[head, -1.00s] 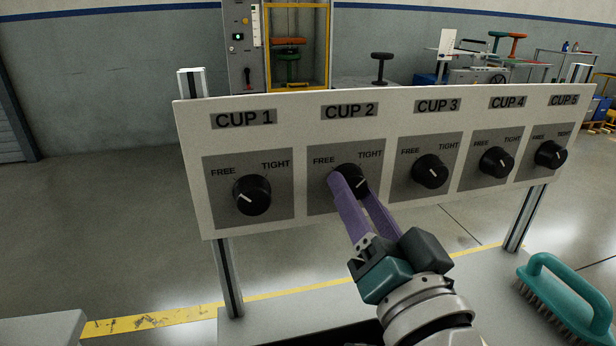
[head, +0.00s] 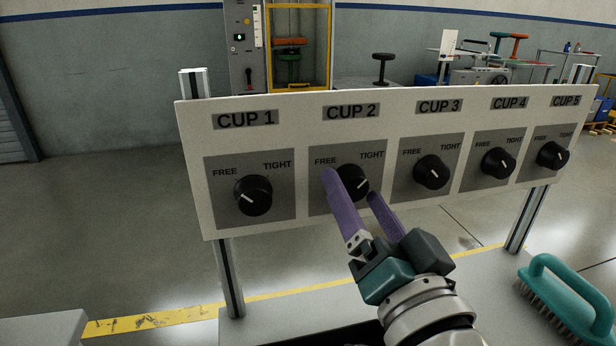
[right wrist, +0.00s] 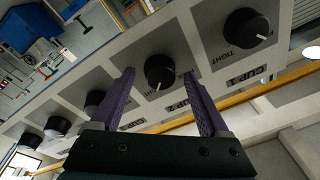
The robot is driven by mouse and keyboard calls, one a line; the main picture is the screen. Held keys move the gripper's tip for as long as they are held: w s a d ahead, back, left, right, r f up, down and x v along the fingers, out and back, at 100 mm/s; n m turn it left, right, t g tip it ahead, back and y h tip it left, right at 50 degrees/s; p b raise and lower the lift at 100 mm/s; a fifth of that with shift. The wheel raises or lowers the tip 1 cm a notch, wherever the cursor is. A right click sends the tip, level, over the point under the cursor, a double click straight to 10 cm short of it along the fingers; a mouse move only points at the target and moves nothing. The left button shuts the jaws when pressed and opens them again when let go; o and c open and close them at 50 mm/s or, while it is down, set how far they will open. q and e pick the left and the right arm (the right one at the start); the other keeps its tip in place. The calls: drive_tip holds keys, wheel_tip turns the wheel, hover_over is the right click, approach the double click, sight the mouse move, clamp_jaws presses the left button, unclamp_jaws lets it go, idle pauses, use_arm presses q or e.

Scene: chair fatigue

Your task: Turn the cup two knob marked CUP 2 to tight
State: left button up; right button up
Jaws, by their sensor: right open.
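The CUP 2 knob (head: 354,177) is round and black with a white pointer line, on a grey plate marked FREE at left and TIGHT at right. Its pointer points up and right, toward TIGHT. In the right wrist view the knob (right wrist: 160,68) sits between the fingers, its pointer toward the TIGHT label. My right gripper (head: 350,184) is open, with one purple finger left of the knob and one at its lower right. In the right wrist view both fingers of the gripper (right wrist: 158,76) look apart from the knob. My left gripper is not in view.
The white panel (head: 300,111) also carries the CUP 1 knob (head: 253,195), pointing to FREE, and the CUP 3 knob (head: 431,172), CUP 4 knob (head: 498,163) and CUP 5 knob (head: 552,156). A teal brush (head: 560,290) lies at lower right.

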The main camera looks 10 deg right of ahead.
drive_tip(key=s+f, duration=0.1)
drive_tip(key=s, duration=0.8)
drive_tip(key=shift+s+d+f+p, duration=0.15)
drive_tip(key=shift+s+f+p, duration=0.15)
drive_tip(key=shift+s, duration=0.1)
wheel_tip(320, 180, up, 6)
drive_tip(key=a+f+n+g+y+p, duration=0.1)
drive_tip(key=a+n+g+y+p, duration=0.2)
drive_tip(key=n+g+p, duration=0.45)
drive_tip(key=s+d+r+n+g+h+p, duration=0.1)
drive_tip(key=s+d+r+g+h+p, duration=0.1)
drive_tip(key=s+d+r+g+p, duration=0.35)
drive_tip(key=s+d+r+g+h+p, duration=0.1)
drive_tip(key=s+d+r+g+p, duration=0.2)
drive_tip(key=s+r+p, duration=0.55)
wheel_tip(320, 180, up, 33)
drive_tip(key=s+p, duration=0.1)
drive_tip(key=p, duration=3.5)
drive_tip(key=shift+a+f, duration=0.2)
